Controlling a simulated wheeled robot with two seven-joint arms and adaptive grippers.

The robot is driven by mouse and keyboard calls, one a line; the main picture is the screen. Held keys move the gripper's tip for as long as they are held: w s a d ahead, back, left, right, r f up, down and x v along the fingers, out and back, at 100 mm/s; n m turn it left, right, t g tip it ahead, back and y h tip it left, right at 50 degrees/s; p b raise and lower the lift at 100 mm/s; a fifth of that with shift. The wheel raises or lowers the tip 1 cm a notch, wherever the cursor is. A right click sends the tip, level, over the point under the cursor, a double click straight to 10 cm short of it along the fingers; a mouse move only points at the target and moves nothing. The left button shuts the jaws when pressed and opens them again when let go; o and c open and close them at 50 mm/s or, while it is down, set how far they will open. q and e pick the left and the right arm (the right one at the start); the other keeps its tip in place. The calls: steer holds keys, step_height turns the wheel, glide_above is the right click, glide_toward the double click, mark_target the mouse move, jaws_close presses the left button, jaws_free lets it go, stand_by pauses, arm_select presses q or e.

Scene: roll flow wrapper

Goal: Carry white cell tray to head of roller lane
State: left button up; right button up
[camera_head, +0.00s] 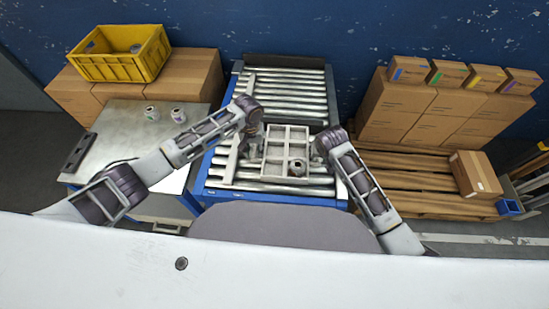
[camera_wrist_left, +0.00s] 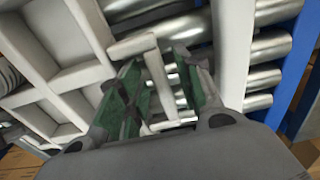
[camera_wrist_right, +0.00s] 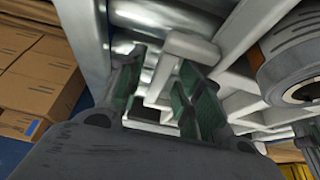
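The white cell tray (camera_head: 286,150) rests on the rollers of the lane, a ring-shaped roll (camera_head: 298,167) in its near right cell. The tray fills the left side of the left wrist view (camera_wrist_left: 62,80), and the roll is large in the right wrist view (camera_wrist_right: 290,65). My left gripper (camera_head: 252,132) is at the tray's left side, its green-padded fingers (camera_wrist_left: 160,90) open around a pale handle bar (camera_wrist_left: 150,48). My right gripper (camera_head: 322,143) is at the right side, its fingers (camera_wrist_right: 160,92) open around the other handle (camera_wrist_right: 185,48). Contact with the handles cannot be told.
The far rollers (camera_head: 287,90) are clear up to a dark end plate (camera_head: 285,61). A steel table (camera_head: 120,135) with two small rolls stands left; a pallet (camera_head: 410,180) with cartons stands right.

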arm_select(q)
steer(key=o, duration=0.7)
steer(key=shift+o, duration=0.6)
steer(key=shift+d, duration=0.15)
arm_select(e)
steer(key=shift+a, duration=0.1)
arm_select(q)
steer(key=shift+r, duration=0.15)
steer(key=shift+r, duration=3.85)
